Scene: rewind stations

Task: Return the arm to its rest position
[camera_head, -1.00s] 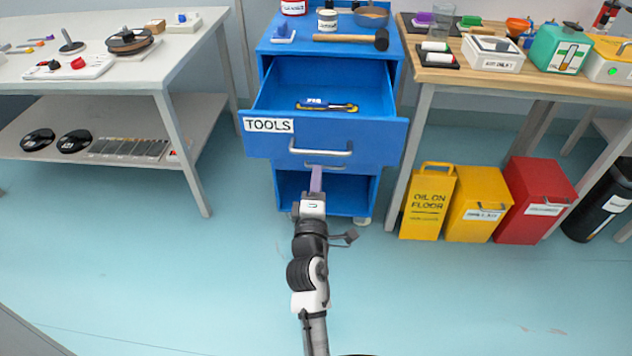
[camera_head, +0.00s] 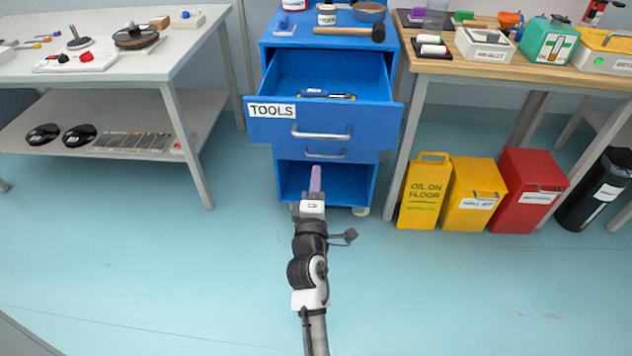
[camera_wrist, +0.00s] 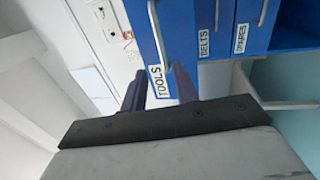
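My arm reaches forward from the bottom of the head view, its gripper (camera_head: 315,178) low in front of the blue drawer cabinet (camera_head: 285,150). In the wrist view my gripper (camera_wrist: 160,85) shows two dark fingers set apart with nothing between them. The fingers point towards the cabinet front, where labels read TOOLS, BELTS and SPARES. From these views I cannot tell the exact distance to the cabinet, and I see no contact.
The TOOLS drawer (camera_head: 365,125) is pulled out, with a blue and yellow tool (camera_head: 327,95) inside. A white table (camera_head: 130,72) stands left, a wooden bench (camera_head: 440,68) right. Yellow and red bins (camera_head: 525,190) and a yellow floor sign (camera_head: 424,190) stand below. The near floor is clear.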

